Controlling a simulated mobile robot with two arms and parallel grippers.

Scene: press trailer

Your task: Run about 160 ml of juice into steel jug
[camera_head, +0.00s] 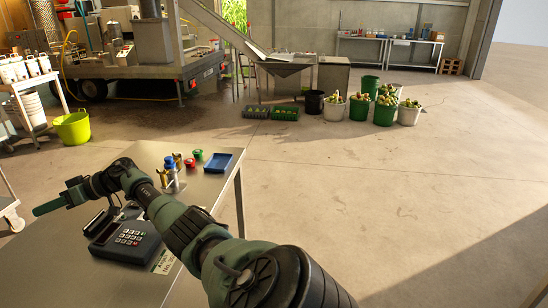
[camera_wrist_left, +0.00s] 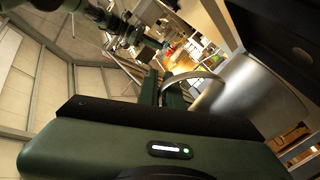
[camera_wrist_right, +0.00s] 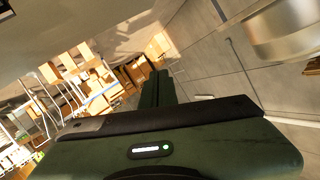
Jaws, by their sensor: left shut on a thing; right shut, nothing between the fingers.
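A shiny steel jug (camera_wrist_left: 250,95) with a curved handle fills the right of the left wrist view. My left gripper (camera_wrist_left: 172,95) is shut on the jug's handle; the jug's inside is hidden. The left gripper is outside the head view. My right gripper (camera_head: 48,207) is shut and empty, reaching past the left side of the metal table in the head view. In the right wrist view its fingers (camera_wrist_right: 160,88) are together. A rounded steel vessel (camera_wrist_right: 285,28) shows at the top right there; I cannot tell whether it is the same jug. No juice is visible.
The metal table (camera_head: 75,265) holds a card terminal (camera_head: 122,240), a blue tray (camera_head: 218,163) and small coloured items. The press trailer (camera_head: 135,70) stands at the back left. A lime tub (camera_head: 72,128) and fruit buckets (camera_head: 384,112) stand on the floor. The right floor is clear.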

